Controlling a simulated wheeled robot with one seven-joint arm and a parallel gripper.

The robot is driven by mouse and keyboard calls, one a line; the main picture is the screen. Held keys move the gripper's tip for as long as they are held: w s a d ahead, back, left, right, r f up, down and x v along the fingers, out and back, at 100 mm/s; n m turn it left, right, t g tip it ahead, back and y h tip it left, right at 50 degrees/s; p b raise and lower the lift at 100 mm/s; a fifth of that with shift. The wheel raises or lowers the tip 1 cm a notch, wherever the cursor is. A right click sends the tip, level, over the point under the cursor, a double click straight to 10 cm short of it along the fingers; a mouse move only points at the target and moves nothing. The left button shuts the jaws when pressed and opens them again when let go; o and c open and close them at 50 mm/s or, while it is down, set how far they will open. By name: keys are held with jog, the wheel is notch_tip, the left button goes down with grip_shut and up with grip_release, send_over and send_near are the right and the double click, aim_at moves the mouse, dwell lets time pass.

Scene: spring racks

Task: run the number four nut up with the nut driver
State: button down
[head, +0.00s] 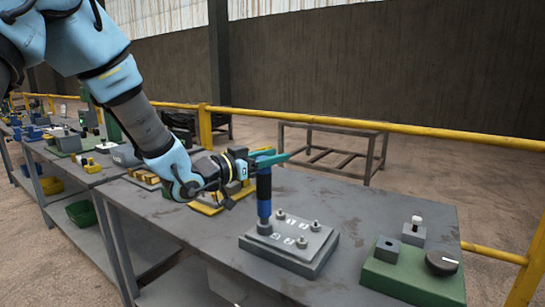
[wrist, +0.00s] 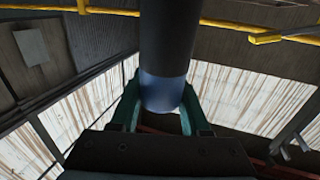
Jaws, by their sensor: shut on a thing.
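My gripper (head: 266,158) is shut on the nut driver (head: 264,196), a blue tool with a dark grip. The driver stands about upright, with its lower end at the near-left stud of a grey block (head: 272,248). That stud's nut is hidden or merged with the driver's end, and I cannot tell whether the socket is seated on it. Other nuts on studs (head: 316,226) show uncovered on the block. Small white number labels lie between them, too small to read surely. In the wrist view, the driver (wrist: 164,65) sits between the two teal fingers.
A green fixture (head: 400,280) with grey blocks and a black knob (head: 441,262) stands at the right. A yellow-edged fixture (head: 210,205) lies behind my wrist. The grey bench top (head: 350,200) is clear behind the block. A yellow rail (head: 350,128) runs behind the bench.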

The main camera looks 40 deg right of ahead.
notch_tip(320, 180, up, 7)
jog(key=p, duration=0.4)
jog(key=shift+p, duration=0.4)
dwell(0.4)
dwell(1.0)
